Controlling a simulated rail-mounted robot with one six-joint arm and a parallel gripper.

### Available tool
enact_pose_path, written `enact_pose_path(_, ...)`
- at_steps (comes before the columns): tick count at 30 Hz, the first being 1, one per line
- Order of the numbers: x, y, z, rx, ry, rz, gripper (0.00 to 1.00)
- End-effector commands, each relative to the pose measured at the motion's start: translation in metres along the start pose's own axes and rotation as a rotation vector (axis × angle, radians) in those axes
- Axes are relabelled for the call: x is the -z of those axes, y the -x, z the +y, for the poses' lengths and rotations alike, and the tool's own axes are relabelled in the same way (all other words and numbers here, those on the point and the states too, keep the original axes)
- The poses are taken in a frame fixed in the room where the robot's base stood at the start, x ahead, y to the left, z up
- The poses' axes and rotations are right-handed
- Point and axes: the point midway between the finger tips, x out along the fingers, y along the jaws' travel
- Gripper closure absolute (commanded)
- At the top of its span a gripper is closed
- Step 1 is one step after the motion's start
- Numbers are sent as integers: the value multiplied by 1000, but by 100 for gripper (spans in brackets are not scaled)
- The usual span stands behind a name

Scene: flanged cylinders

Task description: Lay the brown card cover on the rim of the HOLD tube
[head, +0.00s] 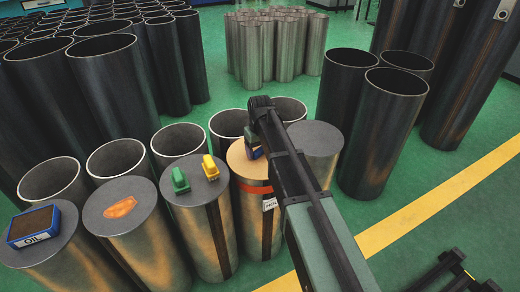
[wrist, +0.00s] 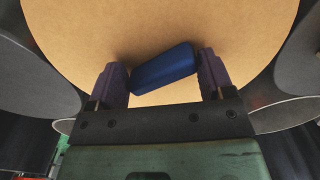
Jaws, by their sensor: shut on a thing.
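The brown card cover (head: 240,165) is a round tan disc at the top of the HOLD tube (head: 256,215), which has an orange band and a white label. In the head view I cannot tell whether the cover touches the rim or sits just above it. In the wrist view the cover (wrist: 100,35) fills the upper middle. A dark blue block (wrist: 165,68) lies against its face. My gripper (wrist: 162,63) is shut on this block, with a purple finger at each end. In the head view my gripper (head: 254,147) is over the cover and partly hides it.
Grey-topped cylinders stand close on both sides. One bears green and yellow pieces (head: 195,174), one an orange patch (head: 120,207), one a blue OIL box (head: 34,225). Open dark tubes (head: 388,120) stand to the right. Green floor with a yellow line (head: 440,200) is clear at the right.

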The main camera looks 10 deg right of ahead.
Motion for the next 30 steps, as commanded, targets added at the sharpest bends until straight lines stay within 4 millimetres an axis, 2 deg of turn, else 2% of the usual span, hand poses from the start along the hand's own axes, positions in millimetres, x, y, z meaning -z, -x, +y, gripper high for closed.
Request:
enact_pose_path(9,0,-4,0,0,0,0,49)
enact_pose_path(10,0,-4,0,0,0,0,24)
enact_pose_path(15,0,-4,0,0,0,0,0)
enact_pose_path(23,0,-1,0,0,0,0,0)
enact_pose_path(26,0,12,0,0,0,0,0)
enact_pose_path(30,0,43,0,0,0,0,0)
